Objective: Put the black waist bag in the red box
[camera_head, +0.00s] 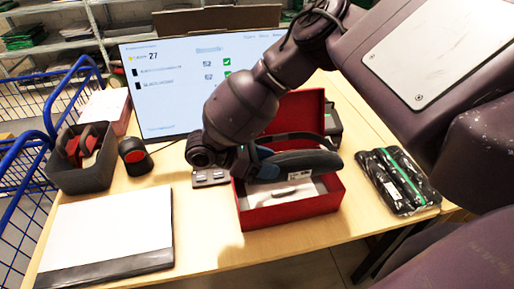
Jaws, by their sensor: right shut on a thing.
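The black waist bag (303,165) hangs in my right gripper (246,166), above the open red box (290,213). The gripper is shut on the bag's left end, and the jaw tips are partly hidden by the wrist. The bag looks dark blue-black with a small white label and a strap arching behind it. The red box stands on the wooden table with its lid raised at the back. Pale paper and a small light item show inside it. I cannot tell whether the bag touches the box rim. My left gripper is not in view.
A monitor (165,99) stands behind. A dark bin (86,173) and a black scanner-like device (135,155) are at left. A white pad (110,229) lies in front left. A plastic-wrapped black package (396,181) lies right of the box. A blue wire cart (40,140) borders the left.

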